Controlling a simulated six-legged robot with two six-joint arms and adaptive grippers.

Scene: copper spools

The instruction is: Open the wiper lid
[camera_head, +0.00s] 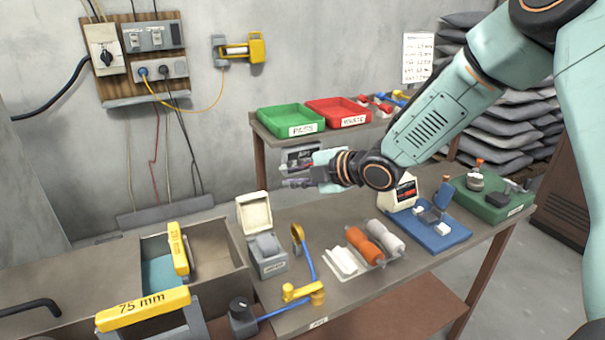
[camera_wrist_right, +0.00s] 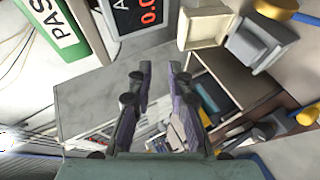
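A small grey box (camera_head: 268,262) with a cream lid (camera_head: 254,210) stands on the bench left of centre; the lid is raised upright at its back. The box's label is too small to read, so I cannot confirm it is the wiper. A grey block (camera_head: 265,244) sits in its top. The wrist view also shows the raised lid (camera_wrist_right: 207,27) and the block (camera_wrist_right: 258,45) at the upper right. My right gripper (camera_head: 298,171) is in the air above and right of the box, apart from it. Its fingers (camera_wrist_right: 158,76) are parted and empty. My left gripper is out of view.
An open drawer (camera_head: 205,290) with yellow-handled tools is left of the box. A green tray (camera_head: 290,120) is behind.

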